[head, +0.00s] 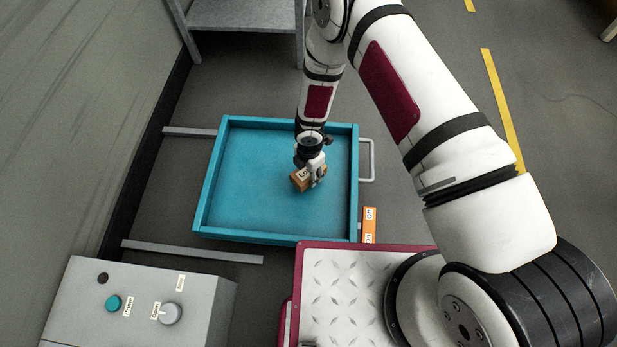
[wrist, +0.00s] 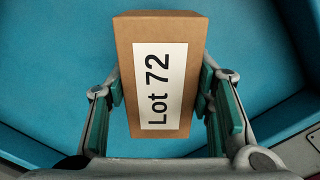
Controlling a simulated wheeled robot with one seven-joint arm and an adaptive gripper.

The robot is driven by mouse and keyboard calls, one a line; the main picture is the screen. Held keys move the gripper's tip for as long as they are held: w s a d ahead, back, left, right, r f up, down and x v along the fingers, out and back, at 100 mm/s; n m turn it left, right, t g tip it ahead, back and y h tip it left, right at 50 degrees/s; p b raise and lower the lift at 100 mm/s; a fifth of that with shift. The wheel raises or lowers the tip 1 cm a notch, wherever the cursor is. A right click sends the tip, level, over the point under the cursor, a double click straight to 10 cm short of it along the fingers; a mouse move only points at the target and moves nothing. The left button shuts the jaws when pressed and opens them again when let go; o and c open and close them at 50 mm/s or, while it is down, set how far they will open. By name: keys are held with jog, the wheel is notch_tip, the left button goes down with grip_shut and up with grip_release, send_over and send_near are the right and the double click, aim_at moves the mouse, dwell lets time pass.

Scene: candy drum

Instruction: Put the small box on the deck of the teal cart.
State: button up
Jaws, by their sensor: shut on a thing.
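The small box (head: 301,180) is brown cardboard with a white label; in the wrist view the box (wrist: 160,75) reads "Lot 72". My gripper (head: 314,172) is shut on it, with a teal-padded finger on each side of the box in the wrist view (wrist: 163,115). The teal cart (head: 240,190) is a shallow tray with a raised rim, in the middle of the head view. The box is over its deck, right of centre. I cannot tell whether the box's underside touches the deck.
The cart's grey handle (head: 372,160) is on its right, with an orange labelled piece (head: 369,225) near its lower right corner. Grey rails (head: 190,252) lie on the floor at left. A grey control box (head: 140,300) with a teal button and a knob stands lower left. A grey table (head: 245,15) is at the top.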

aim_at(309, 176)
jog(key=shift+f+b, duration=0.65)
jog(key=shift+f, duration=1.05)
jog(key=o, duration=1.2)
jog(key=shift+f, duration=0.15)
jog(key=shift+o, duration=0.2)
notch_tip(309, 176, up, 12)
jog(key=p, duration=0.4)
jog(key=shift+p, duration=0.3)
jog(key=shift+r, duration=0.2)
